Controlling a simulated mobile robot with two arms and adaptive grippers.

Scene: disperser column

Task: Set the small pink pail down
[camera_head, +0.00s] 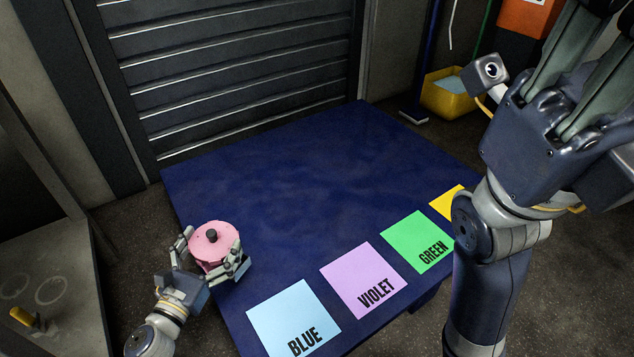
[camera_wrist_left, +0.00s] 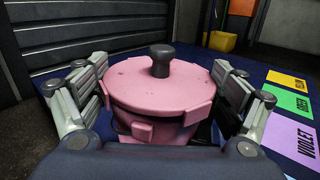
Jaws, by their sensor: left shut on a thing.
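The small pink pail (camera_head: 209,243) has a round pink lid with a dark knob. It is at the left edge of the dark blue table (camera_head: 290,170), upright. My left gripper (camera_head: 212,258) is shut on it, with fingers on both sides. In the left wrist view the pail (camera_wrist_left: 160,92) fills the middle between the fingers. Its base is hidden, so I cannot tell if it touches the table. My right gripper (camera_head: 575,75) is at the upper right, large and close to the camera; its fingertips are out of the frame.
Labelled squares lie along the table's front edge: blue (camera_head: 293,318), violet (camera_head: 363,281), green (camera_head: 417,241) and a partly hidden yellow one (camera_head: 447,203). The table's middle and back are clear. A yellow bucket (camera_head: 450,95) stands on the floor behind, near a shutter (camera_head: 230,70).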

